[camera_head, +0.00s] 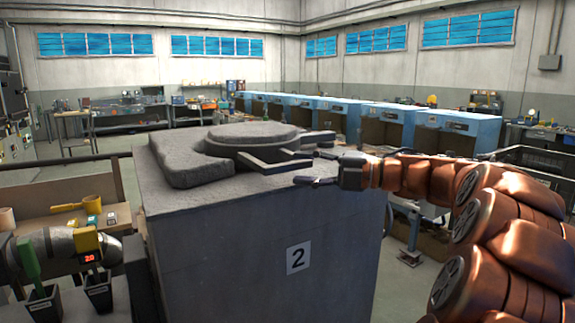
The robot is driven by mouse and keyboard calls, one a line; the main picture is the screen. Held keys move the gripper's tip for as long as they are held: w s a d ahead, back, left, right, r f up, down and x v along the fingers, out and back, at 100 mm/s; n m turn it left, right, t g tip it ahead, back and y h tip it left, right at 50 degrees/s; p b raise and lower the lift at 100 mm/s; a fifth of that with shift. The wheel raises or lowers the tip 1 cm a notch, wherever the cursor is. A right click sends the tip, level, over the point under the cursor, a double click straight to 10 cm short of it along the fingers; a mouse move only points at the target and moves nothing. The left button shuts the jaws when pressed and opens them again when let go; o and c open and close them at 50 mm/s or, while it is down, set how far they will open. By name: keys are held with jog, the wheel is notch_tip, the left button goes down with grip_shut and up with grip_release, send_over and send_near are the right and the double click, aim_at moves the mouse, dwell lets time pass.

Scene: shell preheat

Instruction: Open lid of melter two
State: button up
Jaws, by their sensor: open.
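Melter two (260,240) is a large grey box with a "2" label on its front face. A rough grey slab with a round raised lid (253,134) lies on top. The lid lies flat and looks closed. A flat grey bracket-shaped handle (268,165) sticks out from the lid toward the front right. My gripper (308,168) comes in from the right with its dark-tipped fingers apart, at the right end of the handle. The fingers look to be on either side of the handle end, but I cannot tell whether they touch it.
A railing runs behind the melter. A row of blue cabinets (455,125) stands at the back right.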

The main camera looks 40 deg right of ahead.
aim_at(294, 167)
jog(key=shift+p+x, duration=0.3)
jog(key=shift+x, duration=1.6)
jog(key=shift+c, duration=0.4)
grip_shut()
